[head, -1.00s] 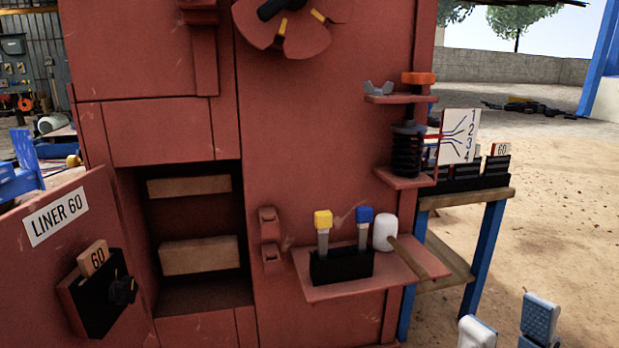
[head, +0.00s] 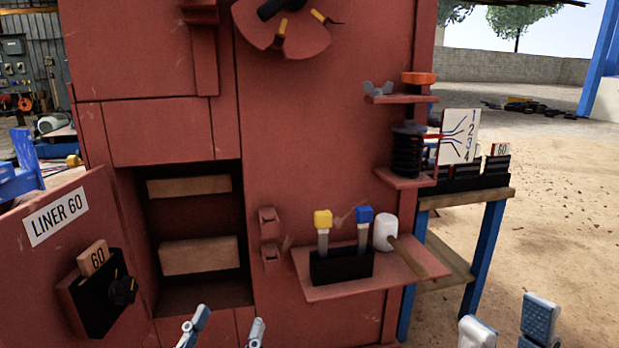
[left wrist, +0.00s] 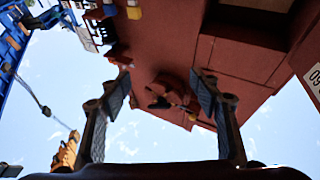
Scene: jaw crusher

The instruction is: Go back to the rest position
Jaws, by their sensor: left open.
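My left gripper (head: 227,322) shows at the bottom edge of the head view, in front of the red crusher (head: 310,130) and below its open compartment. Its two fingertips are apart with nothing between them. In the left wrist view the left gripper (left wrist: 160,76) is also open and empty, with the crusher behind it. My right gripper (head: 509,322) is at the bottom right of the head view, in front of sandy ground. Its fingertips are apart, and I see nothing between them. The rest of both grippers is below the frame.
The open door (head: 60,255), labelled LINER 60, stands at the left. A red shelf (head: 335,288) juts out, with a black holder (head: 341,266) of yellow- and blue-topped tools and a white-headed mallet (head: 385,232). A blue-legged table (head: 485,250) stands at the right.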

